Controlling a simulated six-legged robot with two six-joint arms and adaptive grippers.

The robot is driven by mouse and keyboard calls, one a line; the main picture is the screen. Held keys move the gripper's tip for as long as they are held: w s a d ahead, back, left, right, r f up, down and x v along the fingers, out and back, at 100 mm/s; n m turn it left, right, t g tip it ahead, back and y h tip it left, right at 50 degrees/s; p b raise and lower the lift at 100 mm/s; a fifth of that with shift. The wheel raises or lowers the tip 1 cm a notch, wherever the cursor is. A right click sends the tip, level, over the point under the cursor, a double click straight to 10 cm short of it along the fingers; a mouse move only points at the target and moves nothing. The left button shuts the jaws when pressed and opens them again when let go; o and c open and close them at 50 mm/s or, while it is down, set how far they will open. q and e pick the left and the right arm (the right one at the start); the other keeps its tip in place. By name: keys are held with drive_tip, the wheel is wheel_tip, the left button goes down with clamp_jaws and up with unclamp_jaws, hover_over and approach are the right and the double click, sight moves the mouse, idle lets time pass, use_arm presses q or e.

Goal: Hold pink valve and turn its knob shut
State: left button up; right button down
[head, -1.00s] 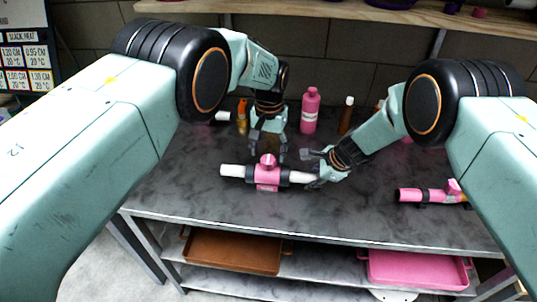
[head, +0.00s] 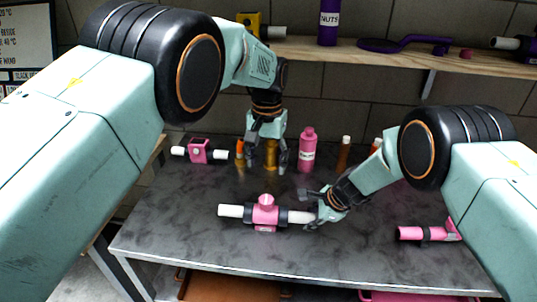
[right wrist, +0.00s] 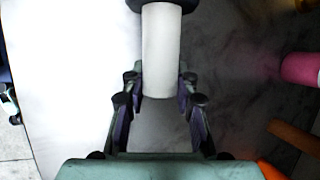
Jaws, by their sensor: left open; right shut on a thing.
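The pink valve (head: 265,224) lies on the grey table, with white pipe ends to its left and right and dark collars between. Its pink knob (head: 266,200) sticks up on top; its setting cannot be told. My right gripper (head: 317,213) is shut on the valve's right white pipe end. In the right wrist view this white pipe end (right wrist: 161,50) lies between the fingers of the gripper (right wrist: 160,95). My left gripper (head: 267,166) is open and empty, above and behind the valve, apart from the knob, with its fingers pointing down.
Another pink valve (head: 199,151) lies at the back left, and a pink part (head: 411,233) lies at the right. A pink bottle (head: 307,152) and brown bottle (head: 343,154) stand behind. A wooden shelf (head: 380,58) runs above. The table front is clear.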

drive_tip(key=c, duration=0.9)
unclamp_jaws()
drive_tip(key=shift+c, duration=0.2)
